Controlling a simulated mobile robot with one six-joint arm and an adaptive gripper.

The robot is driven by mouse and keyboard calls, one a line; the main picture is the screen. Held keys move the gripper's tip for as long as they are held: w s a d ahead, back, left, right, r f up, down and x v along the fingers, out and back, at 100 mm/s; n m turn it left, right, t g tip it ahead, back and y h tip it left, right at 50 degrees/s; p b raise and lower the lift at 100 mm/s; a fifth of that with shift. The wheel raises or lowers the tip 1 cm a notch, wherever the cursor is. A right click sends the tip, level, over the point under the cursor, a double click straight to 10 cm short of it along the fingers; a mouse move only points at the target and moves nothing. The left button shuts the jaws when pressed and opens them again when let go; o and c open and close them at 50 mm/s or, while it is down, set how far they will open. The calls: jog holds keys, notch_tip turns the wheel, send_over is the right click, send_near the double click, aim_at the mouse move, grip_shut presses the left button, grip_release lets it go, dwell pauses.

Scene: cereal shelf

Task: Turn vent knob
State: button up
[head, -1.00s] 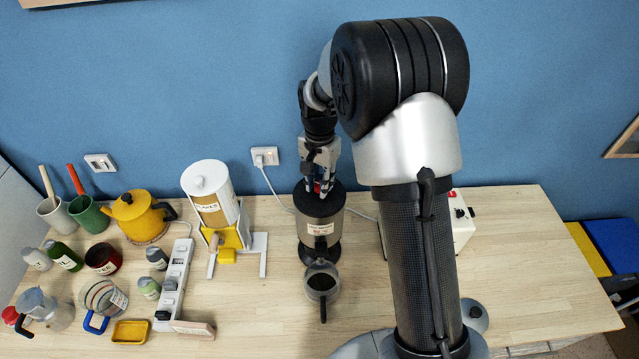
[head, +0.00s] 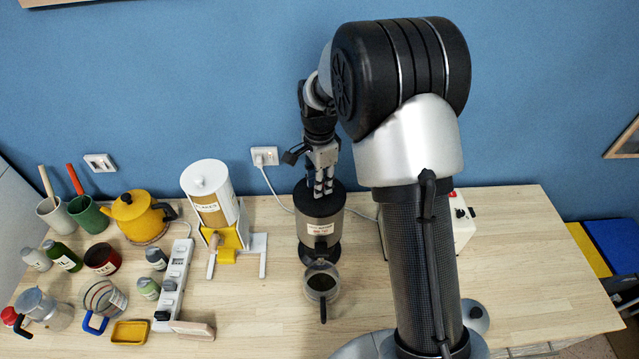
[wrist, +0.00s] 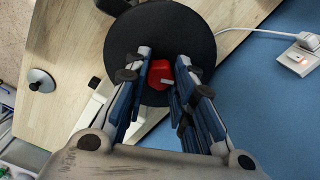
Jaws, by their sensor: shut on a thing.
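The vent knob (wrist: 158,74) is red with a pale pointer bar, on the round black lid (wrist: 190,32) of the coffee machine. In the wrist view it sits between the fingertips of my gripper (wrist: 161,78), which is shut on it. In the head view my gripper (head: 324,188) points down onto the top of the coffee machine (head: 319,222), a grey and black cylinder with a label. The knob is hidden there by my fingers.
A glass pot (head: 321,284) with dark contents stands in front of the machine. A cereal dispenser (head: 211,205) and a power strip (head: 174,280) stand to the left. A white box (head: 461,222) is on the right, partly behind my arm. The table's front right is mostly clear.

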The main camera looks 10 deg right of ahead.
dwell(0.3)
jog(key=shift+m, duration=1.9)
jog(key=o, duration=0.7)
jog(key=shift+m, duration=0.3)
jog(key=shift+o, duration=0.2)
jog(key=shift+r+p, duration=1.95)
jog(key=shift+r, duration=1.15)
jog(key=shift+f, duration=0.1)
